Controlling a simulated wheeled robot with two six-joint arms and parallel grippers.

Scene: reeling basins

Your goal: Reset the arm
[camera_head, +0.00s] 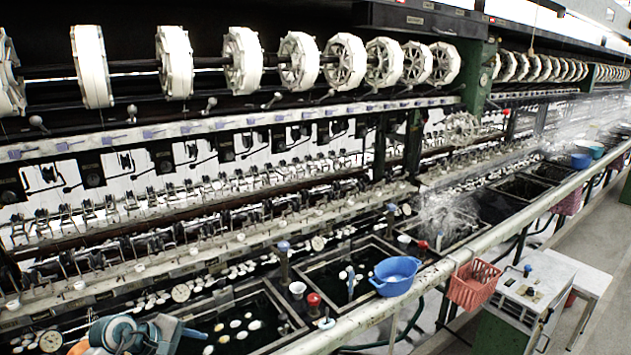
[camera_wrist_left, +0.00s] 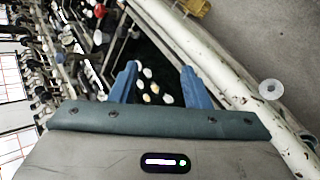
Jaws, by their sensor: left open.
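My left gripper (camera_head: 172,334) comes in at the bottom left of the head view, above the nearest basin. In the left wrist view its two blue fingers (camera_wrist_left: 158,82) are spread apart with nothing between them. Beyond the fingers lies a dark water basin (camera_head: 268,302) with several white and yellowish cocoons (camera_head: 235,323) floating in it; the cocoons also show in the left wrist view (camera_wrist_left: 150,86). My right gripper is in neither view.
A red basket (camera_head: 473,285) hangs outside the rail by a white-topped cart (camera_head: 528,287). White reels (camera_head: 243,60) line the machine above. The floor at right is partly clear.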

